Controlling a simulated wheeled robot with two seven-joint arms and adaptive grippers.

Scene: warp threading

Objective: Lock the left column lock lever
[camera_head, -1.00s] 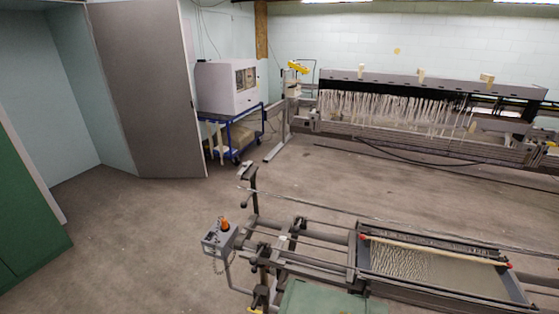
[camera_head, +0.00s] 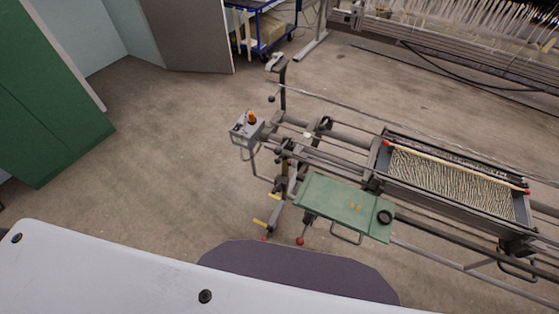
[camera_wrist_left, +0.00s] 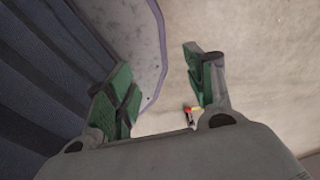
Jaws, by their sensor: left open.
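The warp threading frame (camera_head: 345,150) stands at the right of the head view. At its left end is an upright post (camera_head: 284,170) with a yellow handle (camera_head: 275,196) and a lower yellow handle (camera_head: 261,223). A red knob (camera_head: 300,240) and a smaller red tip (camera_head: 264,239) show near the floor there. I cannot tell which of these is the left column lock lever. My left gripper (camera_wrist_left: 160,82) is open and empty in the left wrist view, with green-padded fingers apart. A small red and yellow piece (camera_wrist_left: 190,113) shows near its right finger. My right gripper is not in view.
A green tray (camera_head: 340,205) with a dark ring sits on the frame's near side. A grey control box (camera_head: 246,130) with an orange knob stands at its left end. A green cabinet (camera_head: 50,100) is at the left. The floor (camera_head: 175,160) between them is clear.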

